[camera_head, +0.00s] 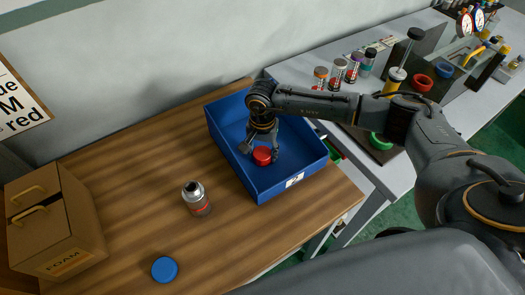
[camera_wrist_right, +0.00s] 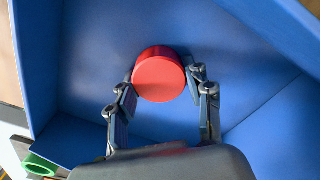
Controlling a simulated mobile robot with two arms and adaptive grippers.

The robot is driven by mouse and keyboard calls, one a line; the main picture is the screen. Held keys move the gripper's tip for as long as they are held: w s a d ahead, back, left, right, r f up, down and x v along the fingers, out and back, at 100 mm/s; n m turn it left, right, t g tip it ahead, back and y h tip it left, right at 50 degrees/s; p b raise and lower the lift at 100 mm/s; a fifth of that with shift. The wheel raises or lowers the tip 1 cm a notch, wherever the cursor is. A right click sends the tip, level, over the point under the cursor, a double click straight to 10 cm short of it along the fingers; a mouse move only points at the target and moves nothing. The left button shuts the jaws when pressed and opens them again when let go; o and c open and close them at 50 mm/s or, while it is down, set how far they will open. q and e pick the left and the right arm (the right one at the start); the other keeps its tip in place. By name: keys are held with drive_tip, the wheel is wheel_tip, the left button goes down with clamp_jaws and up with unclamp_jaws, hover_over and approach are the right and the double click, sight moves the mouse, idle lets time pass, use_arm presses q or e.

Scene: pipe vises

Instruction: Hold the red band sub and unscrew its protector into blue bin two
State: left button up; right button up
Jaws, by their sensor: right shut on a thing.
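The sub (camera_head: 197,200) is a grey metal cylinder with a red band and a bare top end. It stands upright on the wooden table, left of the bin. The blue bin (camera_head: 222,150) carries a label with a 2 on its front. My right gripper (camera_head: 262,155) is inside the bin, shut on the red protector (camera_head: 262,157). The right wrist view shows the red protector (camera_wrist_right: 158,75) between the two fingertips, with blue bin walls around it. I cannot tell whether it touches the floor. My left gripper is not in view.
A blue cap (camera_head: 164,269) lies at the table's front. A cardboard box marked FOAM (camera_head: 62,225) stands at the left. On the grey bench at the right are several banded cylinders (camera_head: 338,72), coloured rings and a vise. The wood around the sub is clear.

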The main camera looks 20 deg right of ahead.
drive_tip(key=o, duration=1.3)
drive_tip(key=shift+f, duration=0.1)
drive_tip(key=shift+c, duration=0.2)
